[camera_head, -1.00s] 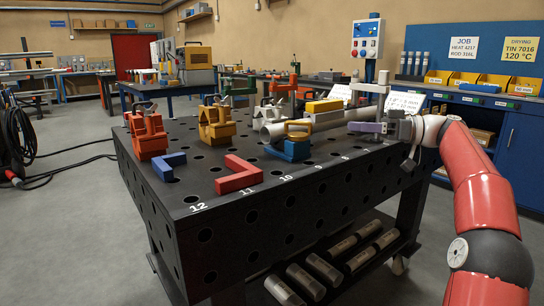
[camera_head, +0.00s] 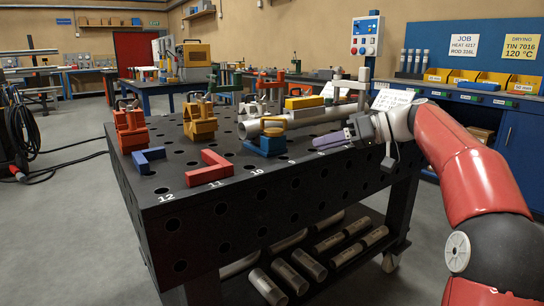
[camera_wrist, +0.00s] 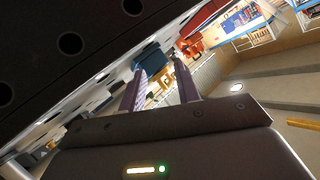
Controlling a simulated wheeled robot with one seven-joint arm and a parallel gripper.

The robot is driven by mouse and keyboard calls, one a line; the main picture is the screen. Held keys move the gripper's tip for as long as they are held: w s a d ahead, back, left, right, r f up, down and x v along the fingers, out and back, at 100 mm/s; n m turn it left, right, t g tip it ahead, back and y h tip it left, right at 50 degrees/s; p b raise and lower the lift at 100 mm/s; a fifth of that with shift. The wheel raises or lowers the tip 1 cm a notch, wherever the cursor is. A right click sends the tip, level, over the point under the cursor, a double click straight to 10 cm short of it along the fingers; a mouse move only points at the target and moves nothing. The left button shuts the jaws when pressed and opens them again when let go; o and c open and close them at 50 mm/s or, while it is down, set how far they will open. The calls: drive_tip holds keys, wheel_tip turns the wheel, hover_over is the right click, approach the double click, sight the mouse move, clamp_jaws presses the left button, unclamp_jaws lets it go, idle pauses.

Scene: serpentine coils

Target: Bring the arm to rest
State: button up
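My arm (camera_head: 470,180) reaches in from the right of the head view, with its red links bent towards the table. My gripper (camera_head: 322,143) is over the right front edge of the black welding table (camera_head: 215,235), its purple-grey fingers pointing left. In the wrist view the two fingers of my gripper (camera_wrist: 160,72) stand apart with background showing between them, so it is open and empty. The blue clamp block with a yellow top (camera_head: 266,146) stands on the table left of the fingertips. I cannot tell the exact height of the fingers above the table.
A grey pipe (camera_head: 295,122) lies behind the gripper. Orange (camera_head: 131,130) and yellow (camera_head: 200,122) clamps, a blue angle (camera_head: 148,158) and a red angle (camera_head: 210,170) stand on the table. Pipe pieces (camera_head: 308,264) lie on the lower shelf.

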drive_tip(key=s+a+f+m+h, duration=0.2)
drive_tip(key=s+a+f+h, duration=0.15)
drive_tip(key=s, duration=0.25)
drive_tip(key=s+a+f+m+h, duration=0.2)
drive_tip(key=s+f+h, duration=0.1)
drive_tip(key=s+f, duration=0.15)
drive_tip(key=s+d+f+m+h, duration=0.2)
drive_tip(key=s+f, duration=0.5)
drive_tip(key=s, duration=0.4)
drive_tip(key=s+d+f+m+t+h, duration=0.1)
drive_tip(key=s+d+f+m+h, duration=0.2)
drive_tip(key=s+d+f+h, duration=0.2)
drive_tip(key=s+d+f, duration=0.1)
drive_tip(key=s+f, duration=0.2)
drive_tip(key=s, duration=0.4)
drive_tip(key=shift+s+f+t, duration=0.25)
drive_tip(key=shift+t, duration=0.05)
drive_tip(key=shift+o, duration=0.2)
drive_tip(key=shift+o, duration=0.2)
